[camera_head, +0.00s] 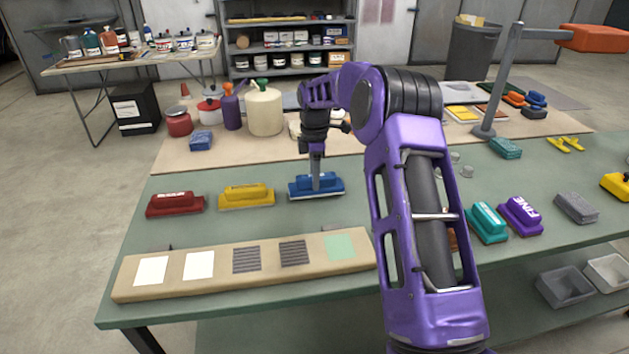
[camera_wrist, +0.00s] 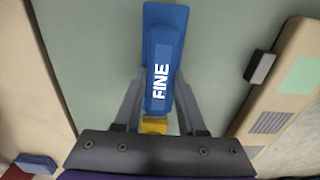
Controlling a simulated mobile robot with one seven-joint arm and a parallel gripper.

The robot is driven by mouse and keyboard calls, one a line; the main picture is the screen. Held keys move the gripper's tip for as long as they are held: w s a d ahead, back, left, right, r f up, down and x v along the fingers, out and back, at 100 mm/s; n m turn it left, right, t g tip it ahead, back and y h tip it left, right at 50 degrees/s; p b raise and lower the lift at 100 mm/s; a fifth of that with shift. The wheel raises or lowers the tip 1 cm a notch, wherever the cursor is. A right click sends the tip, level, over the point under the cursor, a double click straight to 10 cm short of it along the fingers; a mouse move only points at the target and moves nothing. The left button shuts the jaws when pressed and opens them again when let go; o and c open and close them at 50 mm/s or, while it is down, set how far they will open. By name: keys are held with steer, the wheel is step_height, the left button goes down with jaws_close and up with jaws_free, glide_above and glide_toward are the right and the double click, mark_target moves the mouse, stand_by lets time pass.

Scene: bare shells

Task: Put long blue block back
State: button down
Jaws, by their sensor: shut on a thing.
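The long blue block (camera_head: 301,188) is at the middle of the green table, right of the yellow block (camera_head: 246,197) and red block (camera_head: 175,204). My gripper (camera_head: 317,180) points down onto it. In the wrist view the blue block (camera_wrist: 164,40) shows white "FINE" lettering and lies lengthwise between the two fingers of my gripper (camera_wrist: 158,95), which are shut on its sides. The block looks level and at or close to the table top; I cannot tell if it touches. The yellow block (camera_wrist: 154,126) partly shows behind it.
A beige board (camera_head: 215,268) with white, dark-striped and green patches lies along the table's front edge. Teal (camera_head: 486,223), purple (camera_head: 520,215) and grey blocks (camera_head: 576,207) stand right of my arm. Bottles and jars stand behind on a beige mat (camera_head: 180,155).

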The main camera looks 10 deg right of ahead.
steer(key=shift+f, duration=0.4)
steer(key=shift+f, duration=0.2)
steer(key=c, duration=0.5)
jaws_free()
steer(key=shift+r, duration=0.1)
step_height(320, 180, up, 12)
steer(key=p, duration=0.1)
steer(key=shift+p, duration=0.3)
steer(key=shift+r, duration=0.15)
